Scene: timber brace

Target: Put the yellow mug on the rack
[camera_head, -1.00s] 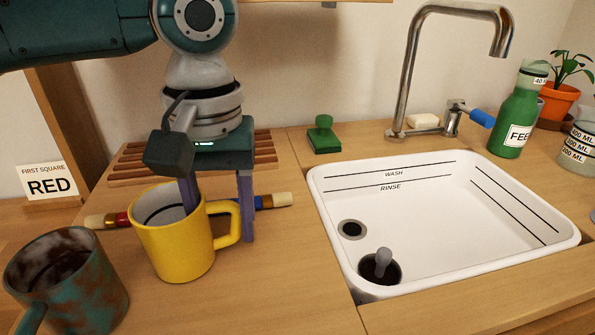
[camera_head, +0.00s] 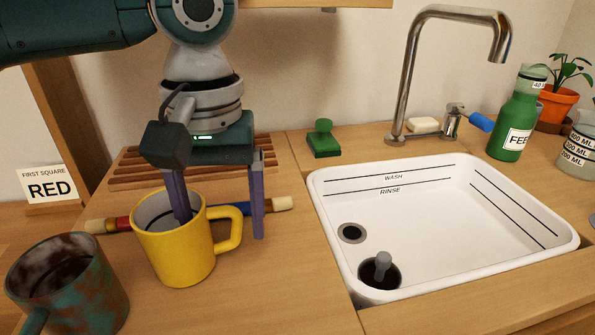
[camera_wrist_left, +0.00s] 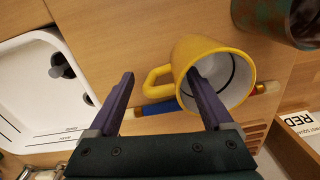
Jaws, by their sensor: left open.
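The yellow mug (camera_head: 172,252) stands upright on the counter, its handle pointing right in the head view. My left gripper (camera_head: 220,226) is open over it. One finger reaches down into the mug and the other is outside, beyond the handle. In the left wrist view the mug (camera_wrist_left: 183,62) shows its open mouth, and its handle lies between the spread fingers of the gripper (camera_wrist_left: 160,78). The slatted wooden rack (camera_head: 128,176) lies behind the mug, partly hidden by my gripper. My right gripper is not in view.
A stained dark mug (camera_head: 95,290) stands at the front left. A striped rod (camera_head: 110,224) lies between mug and rack. The white sink (camera_head: 440,215) is at right, with a green stamp-like block (camera_head: 323,142) behind its left corner. A RED sign (camera_head: 50,188) stands at left.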

